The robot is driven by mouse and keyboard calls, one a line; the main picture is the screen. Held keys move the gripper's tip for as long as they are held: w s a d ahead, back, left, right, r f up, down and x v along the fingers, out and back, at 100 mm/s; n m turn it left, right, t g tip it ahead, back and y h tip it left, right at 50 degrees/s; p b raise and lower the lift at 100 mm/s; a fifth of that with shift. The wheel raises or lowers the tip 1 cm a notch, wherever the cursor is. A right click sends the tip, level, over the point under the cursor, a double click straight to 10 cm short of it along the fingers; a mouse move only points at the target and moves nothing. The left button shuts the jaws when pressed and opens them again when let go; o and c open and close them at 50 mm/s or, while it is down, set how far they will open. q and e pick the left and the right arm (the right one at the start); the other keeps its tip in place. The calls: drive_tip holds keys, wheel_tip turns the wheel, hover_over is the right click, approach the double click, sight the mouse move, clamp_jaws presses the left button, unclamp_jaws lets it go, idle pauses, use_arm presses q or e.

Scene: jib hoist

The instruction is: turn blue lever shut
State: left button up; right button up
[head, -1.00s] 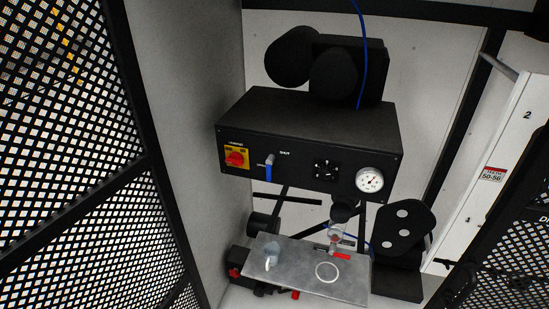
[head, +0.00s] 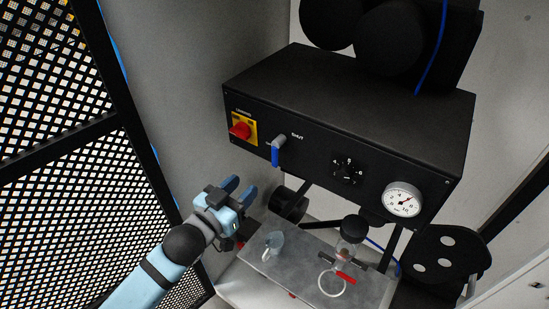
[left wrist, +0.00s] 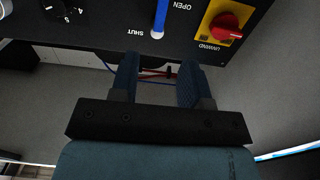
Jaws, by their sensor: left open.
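The blue lever (head: 275,156) is on the front of the black control box (head: 330,150), to the right of the red knob. Its blue handle hangs down from a grey pivot, and a "SHUT" label is printed to the pivot's upper right. The lever also shows in the left wrist view (left wrist: 160,18), between the words "OPEN" and "SHUT". My left gripper (head: 240,189) is open and empty, below and to the left of the lever, apart from it. In the left wrist view its two blue fingers (left wrist: 159,82) stand apart below the box's edge. My right gripper is not in view.
A red knob (head: 240,130) on a yellow plate sits left of the lever. A black dial (head: 347,170) and a gauge (head: 402,200) are to the right. A metal shelf (head: 300,262) with a clear cup (head: 273,242) is below. A mesh panel (head: 60,190) stands at the left.

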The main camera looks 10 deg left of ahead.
sight(274, 156)
use_arm(q)
drive_tip(key=p+x, duration=0.2)
drive_tip(key=x, duration=1)
drive_tip(key=shift+w+r, duration=0.15)
drive_tip(key=shift+w, duration=0.05)
drive_tip(key=shift+w+d, duration=0.2)
drive_tip(key=shift+w, duration=0.15)
drive_tip(key=shift+c, duration=0.2)
clamp_jaws()
